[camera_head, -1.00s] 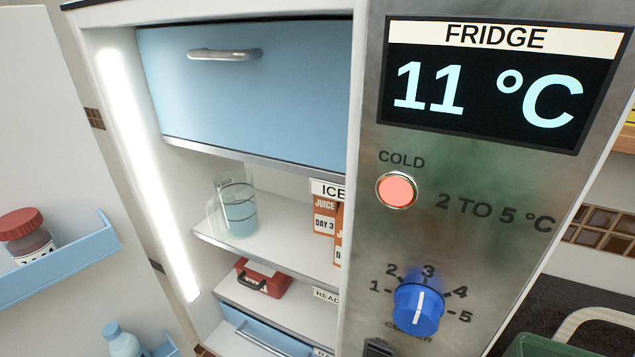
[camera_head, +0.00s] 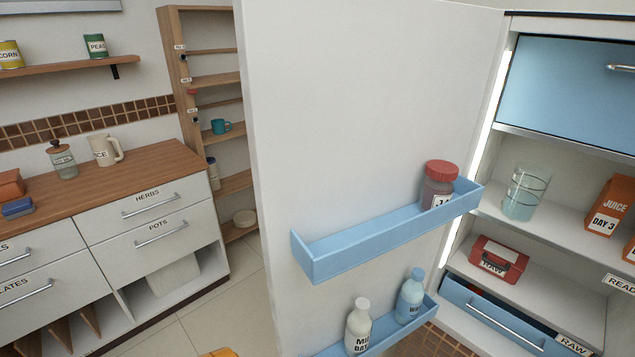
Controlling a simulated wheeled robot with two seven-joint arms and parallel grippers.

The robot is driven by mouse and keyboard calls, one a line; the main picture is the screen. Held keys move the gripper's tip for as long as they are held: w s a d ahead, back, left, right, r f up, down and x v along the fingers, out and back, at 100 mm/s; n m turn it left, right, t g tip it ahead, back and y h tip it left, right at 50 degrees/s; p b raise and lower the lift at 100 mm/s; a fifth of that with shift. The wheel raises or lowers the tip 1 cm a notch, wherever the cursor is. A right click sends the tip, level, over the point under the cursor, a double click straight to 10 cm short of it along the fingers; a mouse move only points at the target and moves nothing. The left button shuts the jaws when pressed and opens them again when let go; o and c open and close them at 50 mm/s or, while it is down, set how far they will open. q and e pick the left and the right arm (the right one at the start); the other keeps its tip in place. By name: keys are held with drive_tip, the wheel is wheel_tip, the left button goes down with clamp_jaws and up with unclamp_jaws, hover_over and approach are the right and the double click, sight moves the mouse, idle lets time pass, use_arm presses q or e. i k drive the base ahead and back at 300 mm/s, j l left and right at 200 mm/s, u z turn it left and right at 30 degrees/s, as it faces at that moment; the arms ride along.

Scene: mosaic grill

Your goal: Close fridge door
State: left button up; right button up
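The fridge door (camera_head: 350,130) stands wide open, its white inner face turned to me. Its upper blue shelf (camera_head: 385,232) holds a red-lidded jar (camera_head: 438,186). Its lower blue shelf (camera_head: 385,332) holds a white bottle (camera_head: 359,328) and a blue bottle (camera_head: 410,296). The fridge interior (camera_head: 560,150) shows at the right, with a blue drawer, a glass jug (camera_head: 525,192), an orange juice carton (camera_head: 608,206) and a red box (camera_head: 498,259).
A counter with drawers (camera_head: 140,215) stands at the left, with a white pitcher (camera_head: 104,150) and jars on it. A tall wooden shelf unit (camera_head: 171,60) stands behind the door's free edge. Tiled floor (camera_head: 215,305) shows between counter and door.

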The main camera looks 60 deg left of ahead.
sight(347, 105)
drive_tip(key=k+j+z, duration=0.1)
drive_tip(key=j, duration=0.3)
drive_tip(key=k+j+z, duration=0.1)
drive_tip(key=j, duration=0.35)
drive_tip(key=k+j+z, duration=0.1)
drive_tip(key=j, duration=0.3)
drive_tip(key=k+j+z, duration=0.1)
drive_tip(key=k+j, duration=0.15)
drive_tip(key=i+j, duration=0.15)
drive_tip(key=j, duration=0.2)
drive_tip(key=i+j+z, duration=0.15)
drive_tip(key=j, duration=0.2)
drive_tip(key=i+j, duration=0.1)
drive_tip(key=j, duration=0.25)
drive_tip(key=i+j+z, duration=0.15)
drive_tip(key=j, duration=0.2)
drive_tip(key=k+j+u, duration=0.1)
drive_tip(key=k, duration=0.3)
drive_tip(key=k+j+u, duration=0.15)
drive_tip(key=k, duration=0.2)
drive_tip(key=k+j+u, duration=0.1)
drive_tip(key=k, duration=0.3)
